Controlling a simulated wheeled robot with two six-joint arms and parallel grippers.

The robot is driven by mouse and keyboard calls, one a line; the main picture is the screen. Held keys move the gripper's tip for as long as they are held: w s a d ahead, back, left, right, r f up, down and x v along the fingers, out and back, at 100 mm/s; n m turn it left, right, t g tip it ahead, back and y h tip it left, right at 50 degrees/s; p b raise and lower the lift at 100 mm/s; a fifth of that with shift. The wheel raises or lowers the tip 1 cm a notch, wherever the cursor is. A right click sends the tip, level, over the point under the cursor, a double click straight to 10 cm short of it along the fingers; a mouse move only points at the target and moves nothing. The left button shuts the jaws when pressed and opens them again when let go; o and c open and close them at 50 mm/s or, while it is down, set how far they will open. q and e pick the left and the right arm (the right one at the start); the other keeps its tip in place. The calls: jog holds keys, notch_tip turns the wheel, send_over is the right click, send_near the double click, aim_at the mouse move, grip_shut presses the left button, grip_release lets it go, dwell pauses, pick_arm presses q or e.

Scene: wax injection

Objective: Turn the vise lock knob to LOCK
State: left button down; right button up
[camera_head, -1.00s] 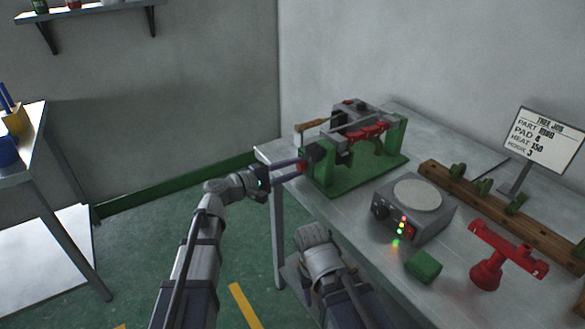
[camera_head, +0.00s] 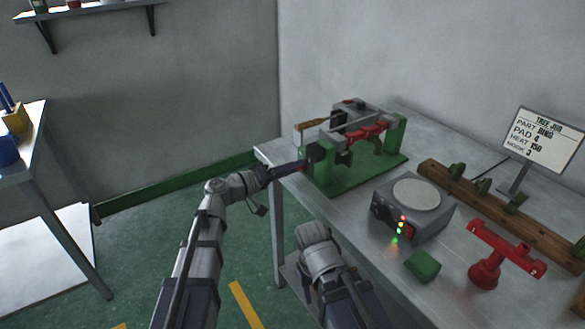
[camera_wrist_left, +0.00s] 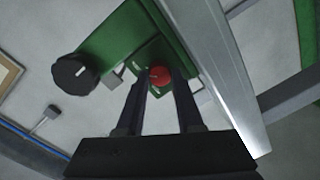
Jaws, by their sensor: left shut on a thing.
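The vise machine with green end plates (camera_head: 325,172) stands at the far left end of the table. A small red knob (camera_wrist_left: 160,75) with a white mark sits low on its near end plate. My left gripper (camera_head: 301,165) reaches this end from the left. In the left wrist view, its two dark fingers (camera_wrist_left: 158,85) are shut on the red knob, one on each side. The white mark is partly visible, but no LOCK lettering is readable. A larger black knob (camera_wrist_left: 75,72) with a white line is beside it. My right gripper is out of view.
A grey hot plate unit (camera_head: 410,230) with lit lamps, a green block (camera_head: 423,265) and a red stand (camera_head: 487,272) are on the table. A wooden rail (camera_head: 470,190) and a job sign (camera_head: 541,140) are behind. The floor left of the table is clear.

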pick_arm(q)
jog(key=shift+m, duration=0.4)
jog(key=c, duration=0.5)
grip_release()
jog(key=shift+c, duration=0.2)
jog(key=shift+a, duration=0.1)
jog(key=v, duration=0.7)
jog(key=shift+s+a, duration=0.25)
